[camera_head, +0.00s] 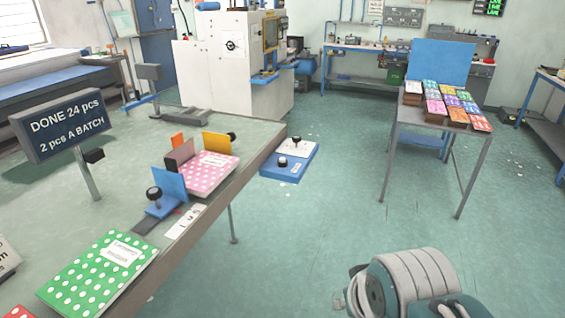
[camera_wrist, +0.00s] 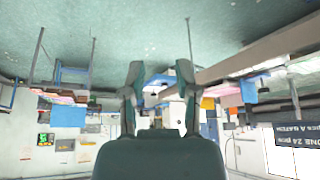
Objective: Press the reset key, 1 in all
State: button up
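No key marked as reset can be read in the frames. A dark sign (camera_head: 62,125) on a post reads "DONE 24 pcs, 2 pcs A BATCH", with a small black box (camera_head: 93,156) on its post. A blue box with a white plate and black knobs (camera_head: 290,160) is by the bench's far right edge. My gripper (camera_wrist: 160,82) is open and empty in the wrist view, its two fingers wide apart, touching nothing. The wrist view is upside down. In the head view my arm shows at the lower right, away from the bench.
The bench (camera_head: 215,225) holds a green dotted notebook (camera_head: 98,275), a pink dotted one (camera_head: 208,176) and a blue fixture with a black knob (camera_head: 168,195). A grey table (camera_head: 412,119) with coloured packets stands at the right. The floor (camera_head: 330,230) between is clear.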

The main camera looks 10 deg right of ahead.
grip_shut()
dwell(1.1)
